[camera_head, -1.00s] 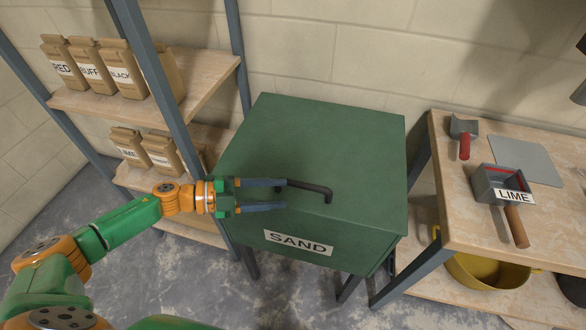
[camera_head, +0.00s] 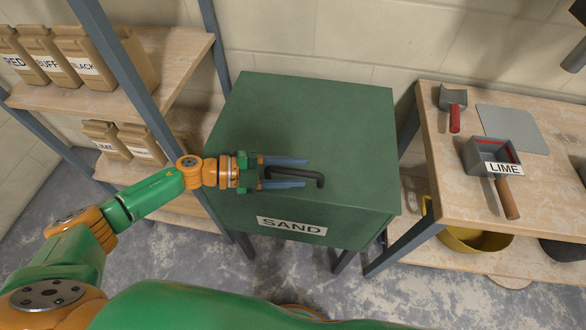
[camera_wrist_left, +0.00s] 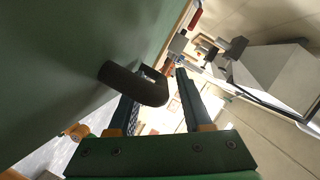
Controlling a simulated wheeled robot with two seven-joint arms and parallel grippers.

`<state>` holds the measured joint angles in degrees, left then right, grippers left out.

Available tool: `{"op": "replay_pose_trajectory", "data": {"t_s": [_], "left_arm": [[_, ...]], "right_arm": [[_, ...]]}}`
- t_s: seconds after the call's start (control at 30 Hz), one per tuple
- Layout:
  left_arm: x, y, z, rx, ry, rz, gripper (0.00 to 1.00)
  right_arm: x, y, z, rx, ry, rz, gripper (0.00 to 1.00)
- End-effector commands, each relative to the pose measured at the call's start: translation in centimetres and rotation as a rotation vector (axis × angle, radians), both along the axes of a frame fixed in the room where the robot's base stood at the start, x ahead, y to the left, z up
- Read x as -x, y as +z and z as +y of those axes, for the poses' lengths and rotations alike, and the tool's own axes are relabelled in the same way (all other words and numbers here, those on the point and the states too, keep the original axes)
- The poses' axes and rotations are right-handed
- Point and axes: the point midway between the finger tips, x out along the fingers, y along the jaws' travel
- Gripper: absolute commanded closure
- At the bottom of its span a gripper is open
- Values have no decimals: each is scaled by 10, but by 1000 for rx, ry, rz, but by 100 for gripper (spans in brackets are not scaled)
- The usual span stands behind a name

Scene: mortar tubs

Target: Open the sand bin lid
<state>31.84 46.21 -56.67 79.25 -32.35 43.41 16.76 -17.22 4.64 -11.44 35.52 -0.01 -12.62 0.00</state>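The green sand bin (camera_head: 350,130) stands in the middle of the head view, with a white SAND label (camera_head: 291,226) on its front. Its lid (camera_head: 300,105) lies flat and shut. A dark bent bar handle (camera_head: 322,179) is on the lid near the front edge. My left gripper (camera_head: 304,172) reaches in from the left, its two blue-grey fingers apart on either side of the handle bar. In the left wrist view the handle's bent end (camera_wrist_left: 140,84) shows near the open fingers, with a visible gap to the right finger (camera_wrist_left: 190,100). My right gripper is not in view.
A shelf rack (camera_head: 165,50) with several labelled bags stands close on the left, its post (camera_head: 125,70) near my arm. On the right a wooden bench (camera_head: 450,205) holds a LIME scoop (camera_head: 492,155), a grey sheet (camera_head: 512,130) and a red-handled tool (camera_head: 455,118). A yellow tub (camera_head: 470,240) sits below.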

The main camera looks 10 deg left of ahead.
Motion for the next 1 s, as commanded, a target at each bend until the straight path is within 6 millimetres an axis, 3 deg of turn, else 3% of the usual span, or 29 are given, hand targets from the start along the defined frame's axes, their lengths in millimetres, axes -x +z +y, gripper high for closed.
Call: {"op": "replay_pose_trajectory", "data": {"t_s": [0.03, 0.17, 0.2, 1.0], "left_arm": [[0, 0, 0, 0, 0, 0, 61], [0, 0, 0, 0, 0, 0, 96], [0, 0, 0, 0, 0, 0, 100], [0, -1, 1, -1, 1, 1, 100]], "right_arm": [[0, 0, 0, 0, 0, 0, 50], [0, 0, 0, 0, 0, 0, 50], [0, 0, 0, 0, 0, 0, 50], [0, 0, 1, -1, 0, -1, 50]]}}
